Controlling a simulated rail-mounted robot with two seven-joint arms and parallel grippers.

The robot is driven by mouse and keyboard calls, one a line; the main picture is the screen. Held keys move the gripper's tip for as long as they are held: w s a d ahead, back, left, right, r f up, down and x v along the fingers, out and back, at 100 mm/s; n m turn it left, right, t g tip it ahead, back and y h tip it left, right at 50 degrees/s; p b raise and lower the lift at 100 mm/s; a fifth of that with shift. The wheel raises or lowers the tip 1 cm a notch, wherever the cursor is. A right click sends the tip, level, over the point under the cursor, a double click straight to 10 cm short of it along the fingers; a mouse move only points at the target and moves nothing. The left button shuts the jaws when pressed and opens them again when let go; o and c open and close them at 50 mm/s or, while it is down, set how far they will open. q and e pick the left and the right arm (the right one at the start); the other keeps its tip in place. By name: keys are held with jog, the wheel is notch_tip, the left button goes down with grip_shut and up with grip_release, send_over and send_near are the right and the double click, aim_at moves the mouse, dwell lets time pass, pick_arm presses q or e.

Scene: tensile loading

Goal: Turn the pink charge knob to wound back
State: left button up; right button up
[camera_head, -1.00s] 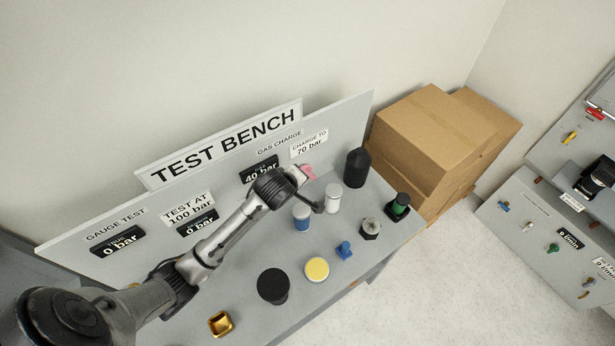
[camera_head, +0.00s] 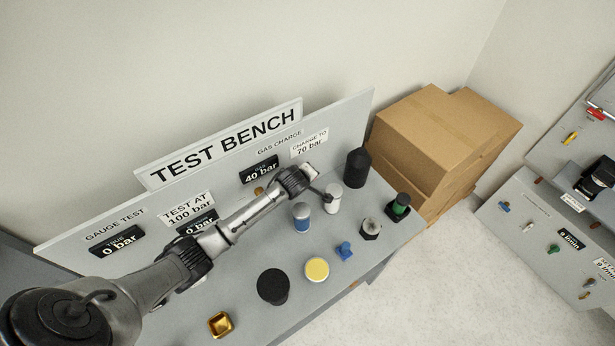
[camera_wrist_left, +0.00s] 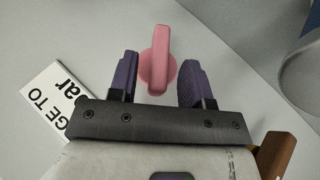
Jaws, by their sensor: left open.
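The pink charge knob (camera_wrist_left: 157,62) shows in the left wrist view as a bar-shaped handle on a round base, on the grey panel. My left gripper (camera_wrist_left: 159,80) is open, its two purple fingers on either side of the knob with a gap at each side. In the head view the left gripper (camera_head: 311,173) is at the bench's back panel, below the "CHARGE TO 70 bar" label (camera_head: 309,144), and hides the knob. The gas display (camera_head: 259,170) reads 40 bar. My right gripper is not in view.
Close by on the bench stand a white cylinder (camera_head: 333,199), a blue and grey cylinder (camera_head: 301,216) and a black bottle-like part (camera_head: 357,168). A yellow-topped disc (camera_head: 317,269) and a black cylinder (camera_head: 273,286) stand nearer the front. Cardboard boxes (camera_head: 430,140) are right of the bench.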

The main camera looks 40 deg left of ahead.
pick_arm(q)
jog(key=shift+w+f, duration=0.1)
jog(key=shift+f, duration=0.05)
grip_shut()
dwell(0.5)
